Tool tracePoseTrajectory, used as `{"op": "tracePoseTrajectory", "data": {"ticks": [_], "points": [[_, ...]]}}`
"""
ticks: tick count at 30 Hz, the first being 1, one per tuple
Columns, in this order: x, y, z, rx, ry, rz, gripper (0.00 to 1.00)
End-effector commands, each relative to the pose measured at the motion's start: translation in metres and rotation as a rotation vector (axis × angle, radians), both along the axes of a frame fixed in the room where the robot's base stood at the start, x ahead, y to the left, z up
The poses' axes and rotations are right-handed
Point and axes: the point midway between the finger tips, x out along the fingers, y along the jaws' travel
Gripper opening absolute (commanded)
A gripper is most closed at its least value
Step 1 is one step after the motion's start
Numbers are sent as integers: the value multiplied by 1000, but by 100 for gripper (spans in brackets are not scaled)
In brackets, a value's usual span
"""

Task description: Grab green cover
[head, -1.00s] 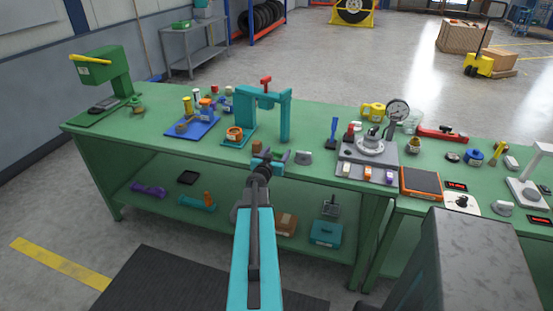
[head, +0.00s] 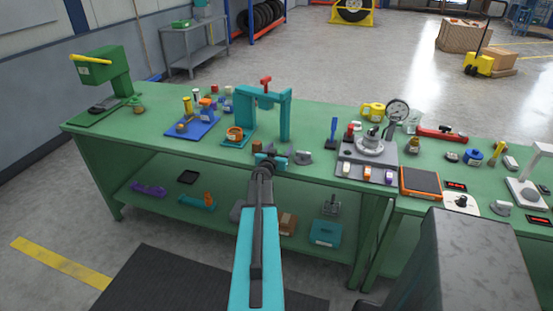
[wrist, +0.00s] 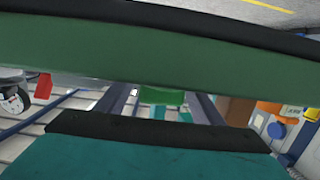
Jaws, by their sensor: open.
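My gripper (head: 270,160) is at the front edge of the green workbench, in front of the teal press frame. It is open, and I see nothing held in it. In the wrist view its dark fingers (wrist: 160,105) reach forward from the teal body, with a small green piece (wrist: 160,97) showing between them. I cannot tell whether that piece is the green cover or how far away it is. A wide green bar with a black edge (wrist: 160,45) crosses above the fingers. No clearly identifiable green cover shows in the head view.
The workbench (head: 185,160) carries a teal press frame (head: 286,115), a blue tray (head: 205,128), a green machine (head: 105,67) and a grey fixture (head: 352,158) with a gauge. A lower shelf holds several items. A grey cart (head: 180,42) with a small green box (head: 181,23) stands behind.

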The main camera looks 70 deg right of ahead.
Motion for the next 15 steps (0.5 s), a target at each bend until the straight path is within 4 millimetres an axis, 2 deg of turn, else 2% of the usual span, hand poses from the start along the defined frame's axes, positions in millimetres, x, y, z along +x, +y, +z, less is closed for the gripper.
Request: {"op": "tracePoseTrajectory", "data": {"ticks": [8, 11, 15], "points": [[0, 0, 0, 0, 0, 0, 61], [0, 0, 0, 0, 0, 0, 48], [0, 0, 0, 0, 0, 0, 24]]}}
